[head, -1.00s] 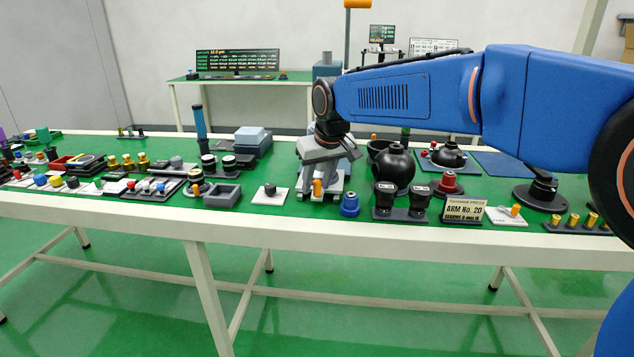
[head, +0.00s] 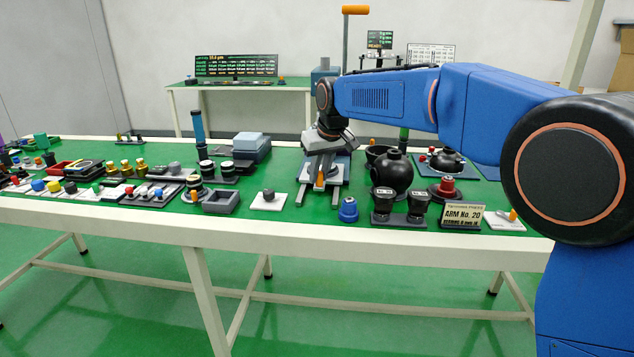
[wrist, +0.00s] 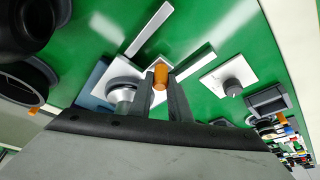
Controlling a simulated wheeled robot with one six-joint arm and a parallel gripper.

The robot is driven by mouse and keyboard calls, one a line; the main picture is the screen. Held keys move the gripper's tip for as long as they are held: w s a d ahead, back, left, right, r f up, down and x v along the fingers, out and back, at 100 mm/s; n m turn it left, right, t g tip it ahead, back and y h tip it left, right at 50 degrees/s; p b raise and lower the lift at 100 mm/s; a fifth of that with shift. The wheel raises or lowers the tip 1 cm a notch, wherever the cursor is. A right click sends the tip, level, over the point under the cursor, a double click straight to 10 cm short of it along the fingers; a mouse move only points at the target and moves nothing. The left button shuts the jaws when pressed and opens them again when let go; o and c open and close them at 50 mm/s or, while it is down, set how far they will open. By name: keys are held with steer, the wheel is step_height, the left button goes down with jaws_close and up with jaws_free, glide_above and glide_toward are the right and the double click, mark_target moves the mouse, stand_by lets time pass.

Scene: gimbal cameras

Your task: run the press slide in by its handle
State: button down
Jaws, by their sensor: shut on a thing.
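The press slide is a pale carriage (wrist: 118,80) with a round metal disc on it, seen in the wrist view. Its orange handle (wrist: 160,75) stands upright between the fingers of my gripper (wrist: 165,85). My gripper is shut on this handle. In the head view the orange handle (head: 320,180) shows below my gripper (head: 321,172), while my wrist hides most of the carriage. Two pale parallel rails (wrist: 197,61) run out from the carriage toward the front of the table. A blue-grey base (head: 342,162) shows behind my gripper.
A black round vessel (head: 396,175) stands close on the right, with a blue knob (head: 348,209) in front. A white plate with a dark knob (head: 268,198) lies to the left. Several fixtures crowd the left side. Bare green surface borders the rails.

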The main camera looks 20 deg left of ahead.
steer(key=w, duration=0.2)
steer(key=w+a, duration=0.1)
steer(key=w, duration=0.1)
steer(key=shift+w+a, duration=0.1)
steer(key=shift+w, duration=0.25)
steer(key=shift+r, duration=0.1)
steer(key=c, duration=1.6)
jaws_free()
steer(key=shift+w, duration=0.1)
steer(key=shift+c, duration=0.2)
steer(key=v, duration=1.7)
steer(key=shift+d, duration=0.25)
